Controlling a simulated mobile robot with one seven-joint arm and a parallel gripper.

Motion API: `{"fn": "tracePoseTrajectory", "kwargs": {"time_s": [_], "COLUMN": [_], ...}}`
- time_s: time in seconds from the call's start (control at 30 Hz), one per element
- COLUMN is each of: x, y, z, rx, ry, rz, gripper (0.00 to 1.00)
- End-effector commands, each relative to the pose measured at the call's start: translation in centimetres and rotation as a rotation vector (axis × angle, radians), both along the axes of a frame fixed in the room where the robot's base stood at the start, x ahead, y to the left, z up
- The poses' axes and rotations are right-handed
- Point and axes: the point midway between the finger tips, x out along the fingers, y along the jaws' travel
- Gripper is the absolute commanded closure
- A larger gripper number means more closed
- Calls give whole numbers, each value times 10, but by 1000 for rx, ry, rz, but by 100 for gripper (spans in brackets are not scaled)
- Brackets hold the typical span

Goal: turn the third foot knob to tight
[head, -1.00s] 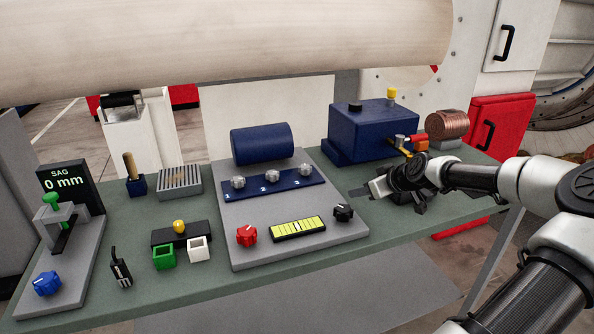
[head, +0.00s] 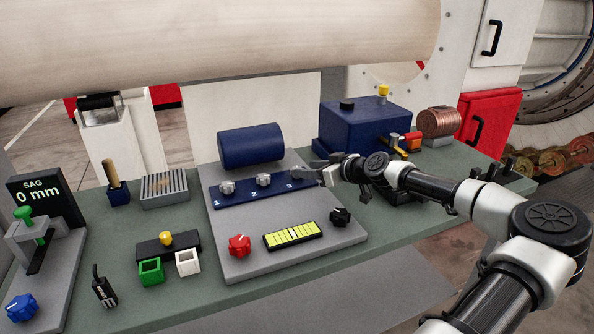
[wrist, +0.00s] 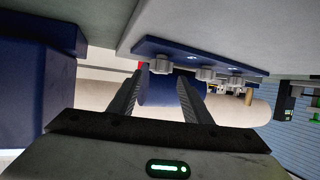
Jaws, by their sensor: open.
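Three silver foot knobs sit in a row on a dark blue strip (head: 243,189) numbered 1 to 3. The first knob (head: 227,187) and second knob (head: 263,180) show plainly in the head view. The third knob is mostly covered there by my gripper (head: 308,173), which reaches in from the right just by the number 3. In the wrist view the third knob (wrist: 160,65) appears between the fingertips of my open gripper (wrist: 160,78). I cannot tell whether the fingers touch it.
A blue cylinder (head: 251,147) stands behind the strip. A red knob (head: 239,245), a yellow-green level (head: 292,235) and a black knob (head: 340,217) are in front. A blue box (head: 362,135) stands at the back right. A large pale roll (head: 220,45) hangs above.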

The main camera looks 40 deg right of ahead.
Motion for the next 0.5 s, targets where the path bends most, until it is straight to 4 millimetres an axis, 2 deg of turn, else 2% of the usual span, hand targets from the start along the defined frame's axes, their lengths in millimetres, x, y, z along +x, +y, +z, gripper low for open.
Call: {"fn": "tracePoseTrajectory", "kwargs": {"time_s": [0.03, 0.2, 0.33, 0.5], "x": [11, 37, 50, 56], "y": [3, 6, 7, 7], "z": [-5, -16, -21, -24], "rx": [0, 0, 0, 1], "ry": [0, 1, 0, 0], "rz": [3, 1, 0, -1], "gripper": [55, 55, 55, 55]}}
